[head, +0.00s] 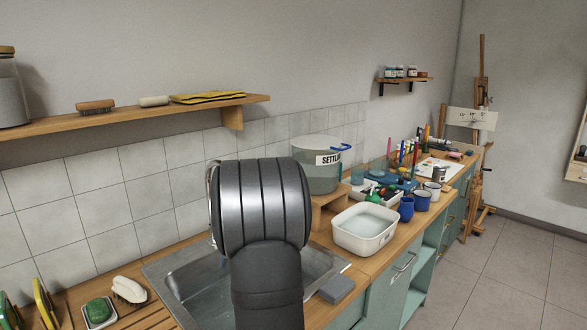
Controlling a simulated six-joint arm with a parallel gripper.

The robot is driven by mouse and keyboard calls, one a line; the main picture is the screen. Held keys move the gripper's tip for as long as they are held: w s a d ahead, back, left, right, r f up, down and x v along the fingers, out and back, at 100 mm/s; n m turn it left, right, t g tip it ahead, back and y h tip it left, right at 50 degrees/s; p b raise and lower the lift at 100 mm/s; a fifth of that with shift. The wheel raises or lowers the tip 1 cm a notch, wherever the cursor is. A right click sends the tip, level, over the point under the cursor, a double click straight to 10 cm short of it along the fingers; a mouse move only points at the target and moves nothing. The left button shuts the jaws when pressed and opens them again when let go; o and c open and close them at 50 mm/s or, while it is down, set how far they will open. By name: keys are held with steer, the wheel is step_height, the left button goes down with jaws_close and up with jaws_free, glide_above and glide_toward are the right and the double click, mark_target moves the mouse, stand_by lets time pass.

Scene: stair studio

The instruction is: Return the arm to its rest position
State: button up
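In the head view, a thick grey-and-black section of my own arm rises in the middle of the picture, in front of the sink. My gripper does not show, so I cannot see its fingers or whether it holds anything. The arm section hides part of the metal sink (183,276) and part of the tiled wall behind it.
A white basin of water (365,243) and blue mugs (406,209) stand right of the sink. A bucket labelled "SETTL..." (312,180) stands behind on a wooden riser. A wall shelf (60,127) runs along the upper left. The tiled floor (500,292) at right is clear.

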steer(key=s+d+f+m, duration=0.1)
steer(key=d+m, duration=0.1)
steer(key=d, duration=0.3)
steer(key=s+d+f+m+t+h, duration=0.1)
steer(key=d+m, duration=0.1)
steer(key=d, duration=0.4)
steer(key=s+d+f+m+t+h, duration=0.1)
steer(key=d+m, duration=0.2)
steer(key=d, duration=0.2)
steer(key=shift+s+d, duration=0.2)
steer(key=shift+s, duration=0.2)
steer(key=w+a+r, duration=0.2)
steer(key=w+a, duration=0.3)
steer(key=shift+w, duration=0.2)
steer(key=s+d, duration=0.1)
steer(key=s+d+f, duration=0.1)
steer(key=s+d, duration=0.2)
steer(key=s, duration=0.1)
steer(key=shift+d+f, duration=0.25)
steer(key=shift+f, duration=0.15)
steer(key=w+a+r+n, duration=0.1)
steer(key=a+n, duration=0.1)
steer(key=a, duration=0.4)
steer(key=w+a+r+n+g+y, duration=0.1)
steer(key=w+a+n, duration=0.1)
steer(key=a, duration=0.4)
steer(key=shift+n+y, duration=0.3)
steer(key=shift+n, duration=0.4)
